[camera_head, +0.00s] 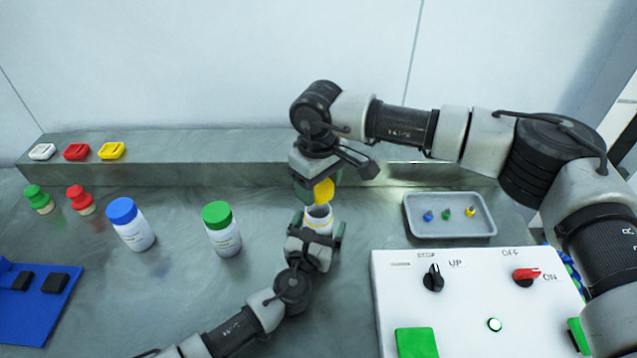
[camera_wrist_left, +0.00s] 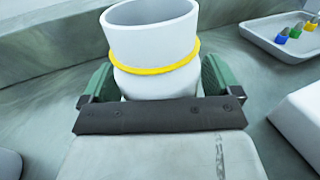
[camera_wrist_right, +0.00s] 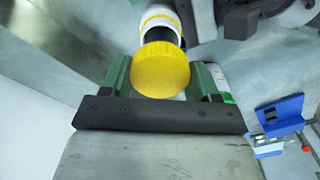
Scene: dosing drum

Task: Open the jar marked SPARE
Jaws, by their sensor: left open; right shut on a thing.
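An open white jar (camera_head: 318,219) with a yellow ring round its neck stands at the middle of the bench. Its mouth faces up in the left wrist view (camera_wrist_left: 150,40). Any marking on it is unreadable. My left gripper (camera_head: 317,230) is open, with a finger on each side of the jar. My right gripper (camera_head: 316,187) is shut on a yellow lid (camera_head: 324,191) and holds it above the jar, apart from it. The lid also shows in the right wrist view (camera_wrist_right: 160,70), with the jar behind it.
A green-capped jar (camera_head: 222,230) and a blue-capped jar (camera_head: 130,225) stand to the left. A grey tray (camera_head: 448,234) with small coloured pieces lies right. A white control panel (camera_head: 465,300) fills the front right. A blue holder (camera_head: 30,310) lies front left.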

